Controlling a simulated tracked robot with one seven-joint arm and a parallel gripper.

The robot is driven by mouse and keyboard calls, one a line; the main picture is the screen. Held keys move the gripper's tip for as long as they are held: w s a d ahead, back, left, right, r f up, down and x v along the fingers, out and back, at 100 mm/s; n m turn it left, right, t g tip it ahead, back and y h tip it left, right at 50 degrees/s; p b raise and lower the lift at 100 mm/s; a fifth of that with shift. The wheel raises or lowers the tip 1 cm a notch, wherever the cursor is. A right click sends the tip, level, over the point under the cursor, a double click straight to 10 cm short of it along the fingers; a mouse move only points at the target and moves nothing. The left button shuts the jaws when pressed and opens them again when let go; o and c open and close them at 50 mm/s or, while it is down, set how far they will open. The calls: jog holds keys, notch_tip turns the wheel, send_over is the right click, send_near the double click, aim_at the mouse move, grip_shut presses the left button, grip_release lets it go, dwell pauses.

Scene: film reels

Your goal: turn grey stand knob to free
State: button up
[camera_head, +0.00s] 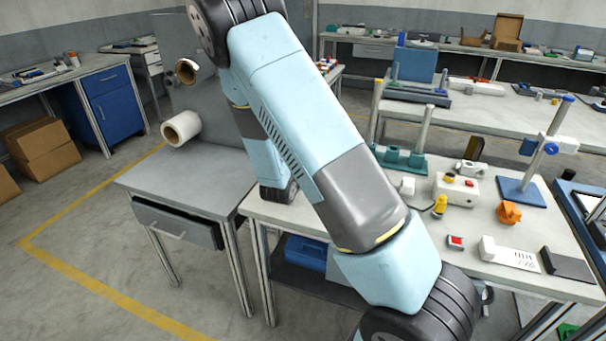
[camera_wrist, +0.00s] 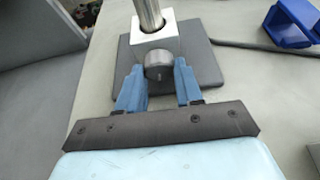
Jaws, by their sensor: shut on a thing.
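In the wrist view, the grey stand shows a dark base plate (camera_wrist: 205,88), a metal post (camera_wrist: 149,14) and a light block (camera_wrist: 152,38) around the post. The round grey knob (camera_wrist: 158,68) sits on the near face of the block. My gripper (camera_wrist: 159,78) has its two blue fingers on either side of the knob and is shut on it. The finger contact is partly hidden by the knob. In the head view my arm crosses the middle, and the gripper and grey stand are not visible there.
In the wrist view, a blue bin (camera_wrist: 288,24) lies at upper right and a dark cable (camera_wrist: 245,44) runs right of the base. In the head view, a blue stand (camera_head: 525,190) and a green stand (camera_head: 402,160) are on the white bench right of my arm.

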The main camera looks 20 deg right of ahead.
jog(key=shift+c, duration=0.7)
jog(key=shift+a+n+g+h, duration=0.1)
jog(key=shift+n+g+h, duration=0.45)
jog(key=shift+n, duration=0.35)
jog(key=o, duration=1)
jog(key=shift+o, duration=0.2)
jog(key=v, duration=1.3)
jog(key=shift+s+a, duration=0.25)
